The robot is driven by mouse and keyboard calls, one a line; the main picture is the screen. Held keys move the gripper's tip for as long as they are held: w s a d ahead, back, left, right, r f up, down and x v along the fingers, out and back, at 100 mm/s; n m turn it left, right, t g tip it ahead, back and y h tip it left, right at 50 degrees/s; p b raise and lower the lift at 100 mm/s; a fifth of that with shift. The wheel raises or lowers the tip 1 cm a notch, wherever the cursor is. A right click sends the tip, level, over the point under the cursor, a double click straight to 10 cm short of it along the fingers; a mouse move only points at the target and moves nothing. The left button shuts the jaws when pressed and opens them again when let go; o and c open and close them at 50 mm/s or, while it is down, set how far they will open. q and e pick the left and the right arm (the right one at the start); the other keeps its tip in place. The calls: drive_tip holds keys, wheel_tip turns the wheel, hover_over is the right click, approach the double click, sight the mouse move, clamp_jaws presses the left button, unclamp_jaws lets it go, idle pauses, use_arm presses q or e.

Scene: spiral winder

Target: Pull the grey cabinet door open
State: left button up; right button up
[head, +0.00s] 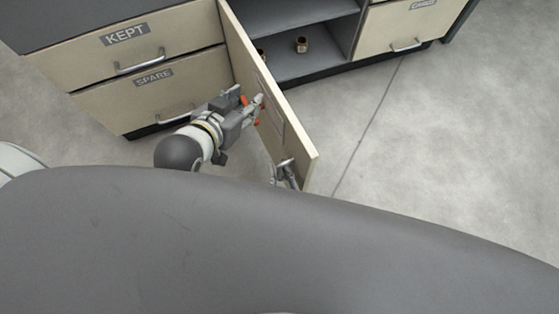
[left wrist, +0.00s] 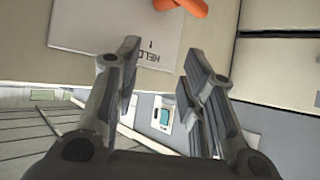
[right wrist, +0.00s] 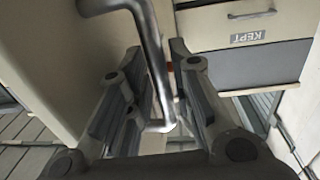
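The cabinet door (head: 292,122) is a cream panel standing swung well out from the cabinet, with the shelves inside exposed. Its metal bar handle (head: 284,163) is near the free edge; the handle also shows in the right wrist view (right wrist: 150,45). My right gripper (right wrist: 158,68) has its fingers on either side of the bar, with a gap visible; it is mostly hidden in the head view. My left gripper (head: 250,108) is open beside the door's face, near a pale panel marked HELD (left wrist: 135,58) and an orange item (left wrist: 182,7). Contact there is unclear.
Drawers marked KEPT (head: 180,40) and SPARE (head: 205,75) are shut, left of the door. A small brass-coloured item (head: 301,45) stands on the inside shelf (head: 325,62). Another drawer (head: 385,30) is at right. Floor right of the door is clear.

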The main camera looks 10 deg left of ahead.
drive_tip(key=v, duration=1.2)
drive_tip(key=shift+d, duration=0.1)
idle(0.4)
